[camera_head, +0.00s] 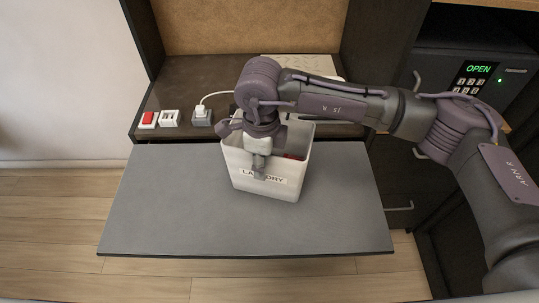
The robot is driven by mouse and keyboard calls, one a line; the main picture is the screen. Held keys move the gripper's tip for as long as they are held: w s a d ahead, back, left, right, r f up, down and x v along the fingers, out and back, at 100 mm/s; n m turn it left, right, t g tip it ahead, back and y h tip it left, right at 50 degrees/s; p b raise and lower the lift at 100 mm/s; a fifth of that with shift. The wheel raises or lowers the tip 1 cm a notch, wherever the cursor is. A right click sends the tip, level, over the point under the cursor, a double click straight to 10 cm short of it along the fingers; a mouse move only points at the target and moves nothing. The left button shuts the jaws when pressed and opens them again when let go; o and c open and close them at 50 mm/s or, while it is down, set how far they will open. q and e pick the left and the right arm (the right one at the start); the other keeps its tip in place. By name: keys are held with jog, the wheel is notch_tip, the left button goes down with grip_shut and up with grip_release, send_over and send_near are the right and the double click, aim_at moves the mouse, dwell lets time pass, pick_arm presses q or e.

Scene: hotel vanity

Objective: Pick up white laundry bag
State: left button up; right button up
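The white laundry bag (274,192) is an open-topped white container with "LAUNDRY" lettering on its front. It stands upright on the grey pull-out surface (160,205). Something red shows inside near its right side. My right gripper (259,167) points down at the bag's front rim, and a fingertip shows in front of the wall, covering part of the lettering. The rest of the fingers is hidden, so I cannot tell whether they grip the wall. My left gripper is not in view.
A red switch (148,119), a white switch (169,118) and a socket with a white plug (202,115) sit on the dark desk behind. A safe (475,75) showing "OPEN" is at right. The grey surface is clear on both sides of the bag.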

jog(key=shift+f, duration=0.65)
grip_shut()
jog(key=shift+r, duration=0.1)
